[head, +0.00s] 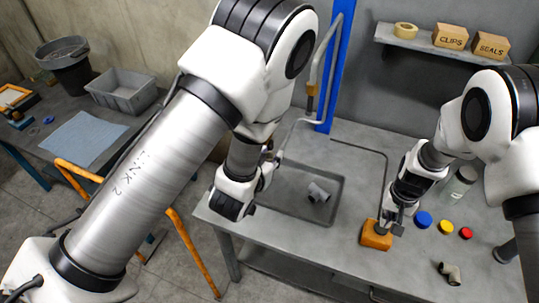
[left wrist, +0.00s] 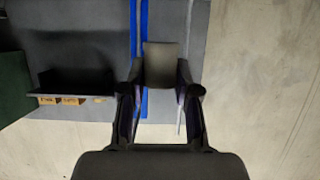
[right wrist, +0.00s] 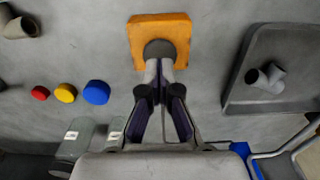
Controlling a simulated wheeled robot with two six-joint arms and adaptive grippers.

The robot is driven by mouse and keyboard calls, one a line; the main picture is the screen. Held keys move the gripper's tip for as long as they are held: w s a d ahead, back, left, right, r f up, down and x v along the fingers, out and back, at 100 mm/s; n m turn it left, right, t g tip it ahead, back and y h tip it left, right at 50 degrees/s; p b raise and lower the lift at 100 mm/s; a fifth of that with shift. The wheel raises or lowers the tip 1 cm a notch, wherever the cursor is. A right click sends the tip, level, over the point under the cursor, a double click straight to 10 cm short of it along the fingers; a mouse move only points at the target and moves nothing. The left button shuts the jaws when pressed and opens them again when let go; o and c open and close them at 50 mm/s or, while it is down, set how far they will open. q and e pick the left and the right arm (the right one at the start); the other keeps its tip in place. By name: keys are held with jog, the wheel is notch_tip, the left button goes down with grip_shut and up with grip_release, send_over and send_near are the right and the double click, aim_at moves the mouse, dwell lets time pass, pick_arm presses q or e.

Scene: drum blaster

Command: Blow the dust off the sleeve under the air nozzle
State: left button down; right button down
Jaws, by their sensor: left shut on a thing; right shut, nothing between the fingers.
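My left gripper (head: 266,168) is shut on a grey sleeve (left wrist: 160,62), which shows between its fingers in the left wrist view. In the head view the gripper is above the left part of the tray, close beside the thin air nozzle (head: 281,154). The sleeve is mostly hidden there, and I cannot make out dust on it. My right gripper (head: 386,226) is shut and empty. Its closed fingertips are at the dark round button (right wrist: 159,49) on an orange block (head: 374,238); whether the button is pressed down is not clear.
A grey branched fitting (head: 319,192) lies in the shallow tray (head: 325,218). Blue, yellow and red discs (head: 445,227) and a grey elbow (head: 449,273) lie right of the orange block. A canister (head: 460,186) stands behind the discs. A blue post (head: 336,75) rises behind the tray.

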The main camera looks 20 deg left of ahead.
pick_arm(q)
jog(key=s+d+m+g+h, duration=0.1)
jog(key=s+d+m+h, duration=0.4)
jog(key=d, duration=0.2)
jog(key=w, duration=1.2)
jog(key=shift+w+f, duration=0.2)
jog(key=shift+w, duration=0.1)
pick_arm(e)
jog(key=shift+f, duration=1.45)
dwell(1.7)
dwell(1.6)
jog(key=shift+r, duration=3.55)
